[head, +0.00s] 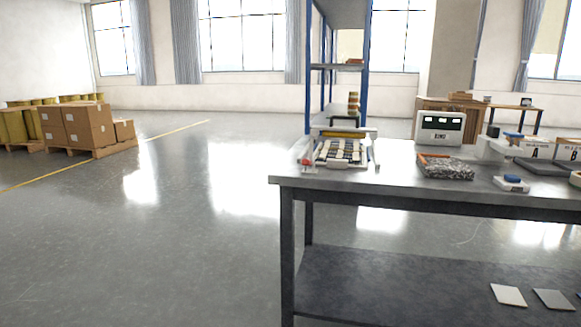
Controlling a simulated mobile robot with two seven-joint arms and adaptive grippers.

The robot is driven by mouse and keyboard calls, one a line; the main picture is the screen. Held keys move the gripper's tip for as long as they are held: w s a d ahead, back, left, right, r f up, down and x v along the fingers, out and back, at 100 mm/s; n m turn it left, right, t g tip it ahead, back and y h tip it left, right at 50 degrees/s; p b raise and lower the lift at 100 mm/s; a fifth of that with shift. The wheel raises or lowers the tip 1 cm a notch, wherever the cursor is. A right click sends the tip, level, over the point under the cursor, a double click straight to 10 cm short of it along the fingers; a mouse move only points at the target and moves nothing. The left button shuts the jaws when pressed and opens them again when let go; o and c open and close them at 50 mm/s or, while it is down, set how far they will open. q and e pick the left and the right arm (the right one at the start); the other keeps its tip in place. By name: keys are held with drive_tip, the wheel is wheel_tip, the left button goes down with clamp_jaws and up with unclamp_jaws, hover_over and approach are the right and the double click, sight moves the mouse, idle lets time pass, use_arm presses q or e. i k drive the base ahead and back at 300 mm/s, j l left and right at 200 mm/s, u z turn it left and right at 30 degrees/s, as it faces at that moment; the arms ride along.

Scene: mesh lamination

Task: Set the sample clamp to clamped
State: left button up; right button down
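A small bench device (340,153) with a pale frame, a yellow bar, dark-and-cream strips and a red part at its left side stands on the left end of the workbench (400,182). I cannot tell for certain whether it holds the sample clamp, and the clamp's setting is too small to read. A white box with a dark display (440,128) stands behind, to its right. Neither of my grippers is in view.
Stacked cartons (77,126) stand far left. The floor left of the bench is clear.

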sight(306, 162)
drive_tip(key=i+j, duration=0.25)
drive_tip(key=i, duration=0.25)
drive_tip(key=i+j, duration=0.2)
drive_tip(key=i, duration=0.3)
